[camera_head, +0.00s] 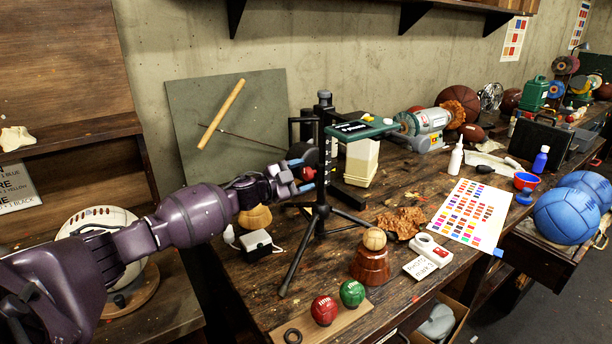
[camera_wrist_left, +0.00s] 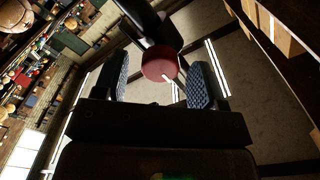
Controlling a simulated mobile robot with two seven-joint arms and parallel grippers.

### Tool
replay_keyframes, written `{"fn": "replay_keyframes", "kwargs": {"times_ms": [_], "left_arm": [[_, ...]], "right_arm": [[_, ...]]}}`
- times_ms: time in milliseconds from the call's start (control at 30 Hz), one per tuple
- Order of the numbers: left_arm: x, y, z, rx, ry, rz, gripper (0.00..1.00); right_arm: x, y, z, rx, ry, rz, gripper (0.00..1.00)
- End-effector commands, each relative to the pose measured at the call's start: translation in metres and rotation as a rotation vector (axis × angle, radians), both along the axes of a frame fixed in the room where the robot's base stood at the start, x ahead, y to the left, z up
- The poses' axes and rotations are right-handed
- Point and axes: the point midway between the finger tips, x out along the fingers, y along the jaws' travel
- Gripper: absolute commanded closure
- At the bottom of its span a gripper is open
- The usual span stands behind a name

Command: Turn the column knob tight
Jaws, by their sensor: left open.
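The black column (camera_head: 323,135) stands on a tripod on the workbench. Its red knob (camera_head: 307,174) sticks out on the left side, partly hidden by my gripper. In the left wrist view the knob (camera_wrist_left: 158,62) is a dark red disc on a black stem, with a pale mark at its lower edge. My left gripper (camera_head: 299,176) is at the knob, its blue-padded fingers open. In the wrist view the fingers (camera_wrist_left: 159,76) stand on either side of the knob, with a visible gap on each side. My right gripper is not in view.
A green-topped device (camera_head: 362,130) is at the column's right. A small black-and-white box (camera_head: 258,243) lies below my left forearm. Red (camera_head: 324,310) and green (camera_head: 352,293) balls and a ball on a wooden stand (camera_head: 370,262) are in front. A colour chart (camera_head: 470,212) lies at right.

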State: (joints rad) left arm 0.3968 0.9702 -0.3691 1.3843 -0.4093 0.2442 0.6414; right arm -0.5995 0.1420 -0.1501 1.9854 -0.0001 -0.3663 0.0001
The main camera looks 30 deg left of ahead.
Motion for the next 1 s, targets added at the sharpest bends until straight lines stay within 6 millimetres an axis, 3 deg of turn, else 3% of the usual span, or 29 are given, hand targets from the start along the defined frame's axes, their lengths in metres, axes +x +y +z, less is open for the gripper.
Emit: {"fn": "replay_keyframes", "kwargs": {"times_ms": [500,1000], "left_arm": [[-0.071,0.030,-0.002,0.001,0.003,0.001,0.36],[-0.084,0.036,0.000,0.002,0.001,0.000,0.36]], "right_arm": [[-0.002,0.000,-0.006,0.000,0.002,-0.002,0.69],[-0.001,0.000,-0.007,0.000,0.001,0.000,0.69]]}}
